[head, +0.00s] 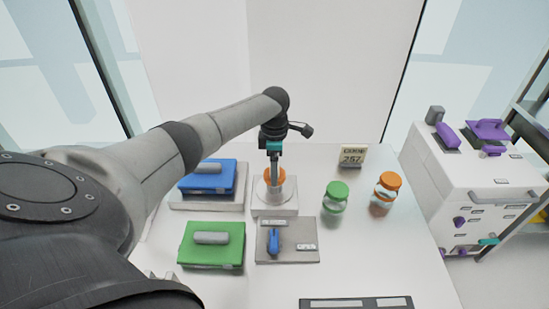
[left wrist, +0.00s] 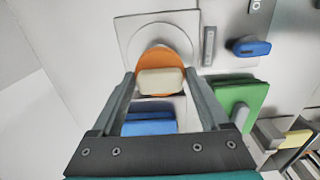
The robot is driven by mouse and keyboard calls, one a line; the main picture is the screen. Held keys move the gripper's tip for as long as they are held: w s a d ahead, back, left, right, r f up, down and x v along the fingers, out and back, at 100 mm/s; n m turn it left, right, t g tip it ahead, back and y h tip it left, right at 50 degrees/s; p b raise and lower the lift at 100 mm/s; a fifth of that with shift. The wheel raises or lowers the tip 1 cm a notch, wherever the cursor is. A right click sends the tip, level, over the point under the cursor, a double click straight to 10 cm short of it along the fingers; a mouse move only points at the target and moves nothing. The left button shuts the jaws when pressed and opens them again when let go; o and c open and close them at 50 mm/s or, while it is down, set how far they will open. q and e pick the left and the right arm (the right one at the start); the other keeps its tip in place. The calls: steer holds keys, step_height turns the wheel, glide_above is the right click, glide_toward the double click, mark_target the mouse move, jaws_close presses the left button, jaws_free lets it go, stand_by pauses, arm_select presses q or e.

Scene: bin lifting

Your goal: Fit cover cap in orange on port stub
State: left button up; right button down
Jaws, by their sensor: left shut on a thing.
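My left gripper (head: 274,160) points down over the port stub at the middle of the table. It is shut on the orange cover cap (head: 275,175). In the left wrist view the fingers (left wrist: 160,85) close around the cap's pale knob, and the orange disc (left wrist: 160,58) shows beyond it. The port stub (head: 262,190) is a pale round fitting on a light square block (head: 275,210). In the left wrist view the cap overlaps part of the stub's round outline (left wrist: 140,38). I cannot tell whether cap and stub touch. My right gripper is not in view.
A blue box (head: 222,178) and a green box (head: 232,247) lie left of the stub. A grey plate with a blue handle (head: 274,240) lies in front. Green-lidded (head: 335,200) and orange-lidded (head: 386,190) jars and a small sign (head: 352,156) stand to the right.

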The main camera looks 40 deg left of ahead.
arm_select(q)
steer(key=shift+f, duration=0.85)
stand_by(0.6)
steer(key=shift+r+p, duration=0.25)
steer(key=shift+p, duration=0.65)
stand_by(0.7)
steer(key=shift+f+p, duration=0.3)
steer(key=shift+f, duration=0.15)
stand_by(1.2)
steer(key=o, duration=1.2)
